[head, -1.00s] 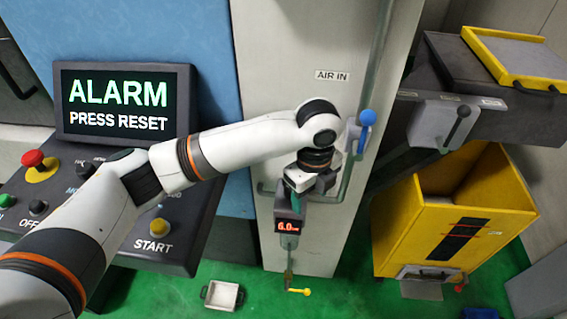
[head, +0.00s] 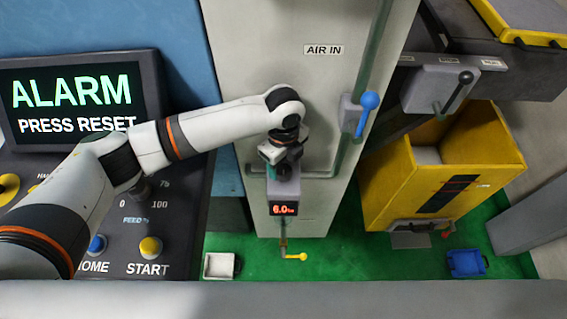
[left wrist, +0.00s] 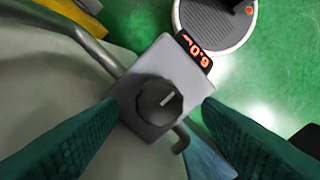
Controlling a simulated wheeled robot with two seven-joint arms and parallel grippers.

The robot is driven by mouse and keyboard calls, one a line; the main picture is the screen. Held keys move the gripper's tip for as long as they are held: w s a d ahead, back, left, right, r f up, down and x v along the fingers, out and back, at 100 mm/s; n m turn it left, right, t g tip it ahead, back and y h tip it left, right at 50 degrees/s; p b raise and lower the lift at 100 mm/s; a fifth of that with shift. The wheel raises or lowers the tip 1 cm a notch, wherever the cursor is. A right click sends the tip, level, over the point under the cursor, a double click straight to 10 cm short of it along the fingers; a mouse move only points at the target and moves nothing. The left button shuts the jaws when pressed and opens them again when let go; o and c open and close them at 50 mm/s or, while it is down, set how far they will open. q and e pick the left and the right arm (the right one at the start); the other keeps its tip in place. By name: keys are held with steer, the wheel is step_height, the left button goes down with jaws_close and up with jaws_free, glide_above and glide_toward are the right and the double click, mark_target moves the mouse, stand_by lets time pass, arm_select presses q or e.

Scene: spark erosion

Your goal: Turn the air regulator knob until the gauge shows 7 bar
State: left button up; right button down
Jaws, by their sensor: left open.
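The air regulator is a grey box (left wrist: 185,70) on a pipe on the cabinet front, below the AIR IN label (head: 323,50). Its round dark knob (left wrist: 158,101) carries a pale pointer mark and shows in the left wrist view. My left gripper (head: 284,166) is over the regulator in the head view. In the left wrist view its two dark green fingers are open on either side of the knob, apart from it. My right gripper is not in view.
A blue-handled lever (head: 368,110) is on the pipe right of the regulator. A yellow-handled valve (head: 295,256) hangs below it. A control panel with an ALARM PRESS RESET screen (head: 80,98) stands left. A yellow bin (head: 390,190) stands right. A white tray (head: 219,266) lies on the green floor.

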mark_target(284, 171)
arm_select(q)
step_height(284, 171, down, 2)
steer(key=shift+f, duration=0.4)
steer(key=c, duration=1)
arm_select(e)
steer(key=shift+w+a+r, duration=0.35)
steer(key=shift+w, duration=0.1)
